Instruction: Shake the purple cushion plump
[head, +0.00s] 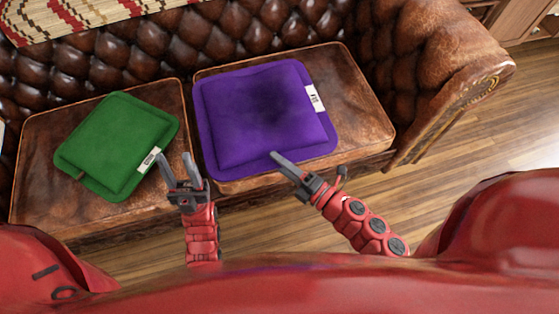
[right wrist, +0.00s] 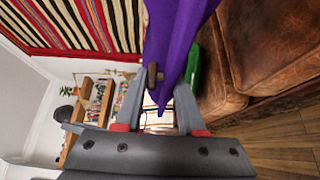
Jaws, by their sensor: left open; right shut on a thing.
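The purple cushion (head: 265,110) has a white label on its right side and spreads over the right seat of the brown leather sofa. My right gripper (head: 282,162) is shut on the cushion's near edge. In the right wrist view the purple cloth (right wrist: 172,45) runs between the two fingers (right wrist: 160,100). I cannot tell how much of the cushion rests on the seat. My left gripper (head: 182,166) is open and empty, in front of the sofa, left of the purple cushion and near the green cushion's right side.
A green cushion (head: 115,140) with a white label lies on the left seat (head: 45,195). The right seat (head: 355,110) is bare at its right side. The tufted backrest (head: 190,45) and right armrest (head: 445,80) bound the sofa. Wooden floor (head: 450,160) lies clear at right.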

